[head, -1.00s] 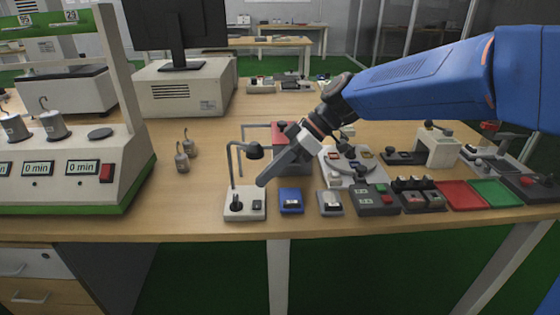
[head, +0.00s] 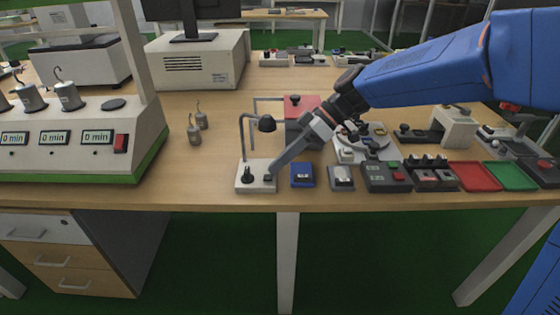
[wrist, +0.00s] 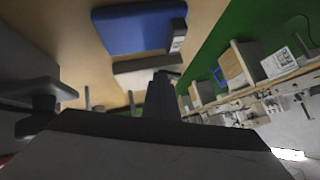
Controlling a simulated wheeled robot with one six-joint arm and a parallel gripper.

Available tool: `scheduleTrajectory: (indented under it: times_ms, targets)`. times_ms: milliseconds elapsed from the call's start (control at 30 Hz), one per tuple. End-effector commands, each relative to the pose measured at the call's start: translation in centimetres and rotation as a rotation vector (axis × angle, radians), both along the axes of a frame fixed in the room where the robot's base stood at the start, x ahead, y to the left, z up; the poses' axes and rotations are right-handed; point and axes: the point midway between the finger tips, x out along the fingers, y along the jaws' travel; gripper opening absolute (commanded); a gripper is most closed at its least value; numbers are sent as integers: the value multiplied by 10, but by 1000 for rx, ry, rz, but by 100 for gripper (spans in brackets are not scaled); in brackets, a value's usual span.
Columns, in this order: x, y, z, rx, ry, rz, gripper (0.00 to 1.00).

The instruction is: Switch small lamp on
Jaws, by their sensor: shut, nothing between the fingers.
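A dark knob (head: 248,175) stands on the left of the base. My gripper (head: 271,174) is shut and empty, slanting down from the right, with its tip at the right side of the base. The tip covers the spot where the small dark switch was seen, and I cannot tell whether it touches. In the wrist view my shut fingers (wrist: 162,98) point away from the camera; the lamp is not clearly recognisable there.
A blue switch box (head: 303,175) stands just right of the lamp; it appears large in the wrist view (wrist: 140,30). A grey switch box (head: 341,178) and a control box follow to the right. Metal weights (head: 195,135) stand behind left. The table left of the lamp is clear.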

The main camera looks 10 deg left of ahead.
Motion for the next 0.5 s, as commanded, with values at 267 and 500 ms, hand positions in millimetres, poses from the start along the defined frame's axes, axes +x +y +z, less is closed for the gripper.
scheduleTrajectory:
  times_ms: [267,500]
  targets:
    - [1,-1,-9,-29,93,0,0]
    - [1,-1,-10,-31,93,0,0]
